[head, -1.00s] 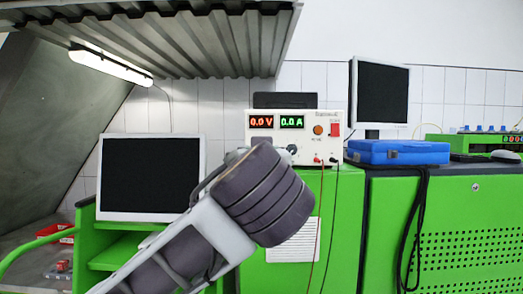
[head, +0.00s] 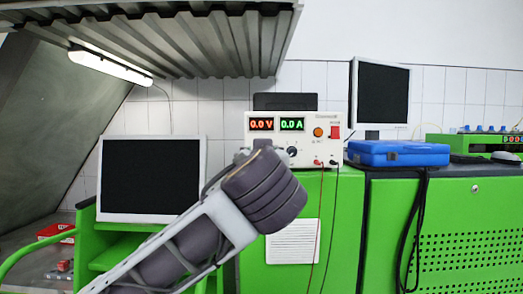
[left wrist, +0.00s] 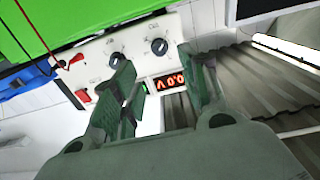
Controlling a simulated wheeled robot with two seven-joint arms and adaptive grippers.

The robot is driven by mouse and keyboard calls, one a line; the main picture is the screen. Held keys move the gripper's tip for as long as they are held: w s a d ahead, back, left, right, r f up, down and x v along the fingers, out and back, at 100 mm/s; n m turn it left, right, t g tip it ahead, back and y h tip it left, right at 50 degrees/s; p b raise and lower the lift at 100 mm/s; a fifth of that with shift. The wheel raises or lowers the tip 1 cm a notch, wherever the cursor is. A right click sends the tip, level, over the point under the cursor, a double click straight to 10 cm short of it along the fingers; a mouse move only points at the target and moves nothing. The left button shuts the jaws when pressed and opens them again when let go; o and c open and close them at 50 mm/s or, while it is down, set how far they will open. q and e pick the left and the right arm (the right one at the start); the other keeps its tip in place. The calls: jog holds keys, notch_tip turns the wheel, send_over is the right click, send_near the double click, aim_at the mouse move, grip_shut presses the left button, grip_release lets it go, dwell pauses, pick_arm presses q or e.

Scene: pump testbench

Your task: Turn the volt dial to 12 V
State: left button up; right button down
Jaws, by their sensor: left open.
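The white power supply (head: 343,155) stands on a green cabinet. Its red volt display (head: 262,124) reads 0.0 V, and its green amp display (head: 292,125) reads 0.0 A. In the left wrist view the panel appears upside down, with the dark volt dial (left wrist: 158,46) on the volt display's side. In the head view my forearm hides most of this gripper and the volt dial.
A red switch (head: 335,132) and an orange knob (head: 318,132) are on the panel's right. Red and black cables hang from the terminals below. A blue case (head: 398,153) lies on the cabinet to the right. A monitor (head: 150,178) stands left of my forearm.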

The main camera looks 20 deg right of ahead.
pick_arm(q)
jog(key=p+x, duration=0.3)
jog(key=x, duration=0.7)
jog(key=shift+w, duration=0.1)
jog(key=shift+c, duration=0.4)
grip_shut()
